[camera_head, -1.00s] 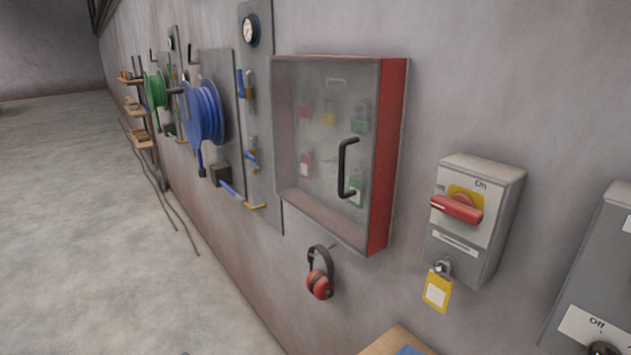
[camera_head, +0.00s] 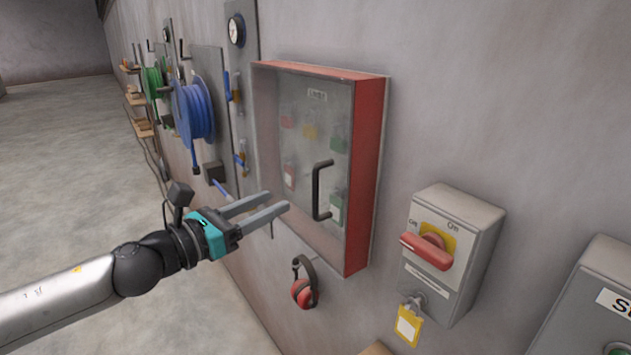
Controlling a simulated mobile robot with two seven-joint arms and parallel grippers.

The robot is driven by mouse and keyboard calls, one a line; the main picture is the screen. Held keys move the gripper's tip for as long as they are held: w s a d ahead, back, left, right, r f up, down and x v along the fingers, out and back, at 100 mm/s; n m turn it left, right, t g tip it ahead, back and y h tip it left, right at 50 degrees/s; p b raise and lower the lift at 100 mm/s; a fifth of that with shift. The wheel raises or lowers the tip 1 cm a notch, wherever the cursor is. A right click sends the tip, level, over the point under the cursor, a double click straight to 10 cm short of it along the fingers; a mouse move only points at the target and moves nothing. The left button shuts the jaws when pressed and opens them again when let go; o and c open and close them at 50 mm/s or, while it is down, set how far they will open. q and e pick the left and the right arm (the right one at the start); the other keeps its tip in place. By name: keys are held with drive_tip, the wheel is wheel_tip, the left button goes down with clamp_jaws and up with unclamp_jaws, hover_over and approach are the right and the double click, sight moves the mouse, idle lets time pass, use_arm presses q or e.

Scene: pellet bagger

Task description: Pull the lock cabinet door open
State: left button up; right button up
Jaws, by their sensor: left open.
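The lock cabinet (camera_head: 363,170) is a red box on the wall with a clear door (camera_head: 275,125) in a grey frame. The door looks shut. A black upright bar handle (camera_head: 317,192) stands on the door's right side. Several coloured padlocks show through the door. My left gripper (camera_head: 266,207) comes in from the left, in front of the door's lower part. Its two grey fingers are apart and empty, pointing right toward the handle, with a gap between the tips and the handle. My right gripper is not in view.
Red ear defenders (camera_head: 304,283) hang below the cabinet. A grey switch box (camera_head: 452,250) with a red rotary handle and a yellow tag (camera_head: 407,325) is to the right. A blue hose reel (camera_head: 193,110) is on the wall at left. The floor at left is clear.

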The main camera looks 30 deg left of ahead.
sight(313, 183)
use_arm(q)
drive_tip(key=shift+w+d+b, duration=0.2)
drive_tip(key=shift+w+b, duration=0.25)
drive_tip(key=shift+w, duration=0.75)
drive_tip(key=shift+w+d+b, duration=0.25)
drive_tip(key=shift+w+b, duration=0.2)
drive_tip(key=shift+w, duration=0.7)
drive_tip(key=shift+w+d+b, duration=0.2)
drive_tip(key=shift+w+b, duration=0.25)
drive_tip(key=shift+w, duration=0.75)
drive_tip(key=shift+w+d, duration=0.1)
drive_tip(key=shift+w, duration=0.25)
drive_tip(key=shift+w+d, duration=0.15)
drive_tip(key=shift+w, duration=0.7)
drive_tip(key=shift+w+d+p, duration=0.25)
drive_tip(key=shift+w+p, duration=0.4)
drive_tip(key=shift+w, duration=0.55)
clamp_jaws()
